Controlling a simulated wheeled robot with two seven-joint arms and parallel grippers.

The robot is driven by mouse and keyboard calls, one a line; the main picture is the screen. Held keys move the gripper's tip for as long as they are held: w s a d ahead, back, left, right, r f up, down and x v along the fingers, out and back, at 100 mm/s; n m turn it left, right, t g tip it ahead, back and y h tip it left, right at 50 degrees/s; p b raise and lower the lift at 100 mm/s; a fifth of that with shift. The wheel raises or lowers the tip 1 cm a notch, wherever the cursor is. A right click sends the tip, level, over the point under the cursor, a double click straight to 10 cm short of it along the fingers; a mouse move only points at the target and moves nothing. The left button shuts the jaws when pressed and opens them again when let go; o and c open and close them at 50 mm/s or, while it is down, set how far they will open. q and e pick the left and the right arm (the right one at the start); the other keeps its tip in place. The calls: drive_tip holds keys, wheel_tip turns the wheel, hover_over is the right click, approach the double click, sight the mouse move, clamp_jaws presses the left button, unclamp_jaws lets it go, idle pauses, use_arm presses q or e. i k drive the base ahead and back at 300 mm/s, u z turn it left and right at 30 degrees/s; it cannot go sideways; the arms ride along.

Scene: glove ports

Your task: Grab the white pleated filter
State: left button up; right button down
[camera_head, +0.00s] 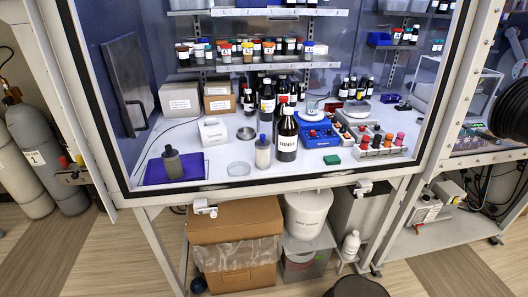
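A small whitish cylinder with a blue top (262,153) stands upright on the white floor of the glove box, just left of the dark bottle labelled RINSE (287,137). It may be the white pleated filter, but pleats are too small to make out. A grey cylinder with a thin dark neck (173,165) stands on a purple mat (154,174) at the left. Neither of my grippers is in view.
A clear shallow dish (238,168) lies left of the whitish cylinder. A white box (213,132), a blue device (318,134), a green block (332,160) and a rack of capped vials (380,148) stand around. The frame's front edge (270,181) borders the floor.

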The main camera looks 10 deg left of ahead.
sight(262, 145)
drive_tip(key=u, duration=0.05)
drive_tip(key=k, duration=0.5)
drive_tip(key=u, duration=0.85)
drive_tip(key=i, duration=0.95)
drive_tip(key=z, duration=2.1)
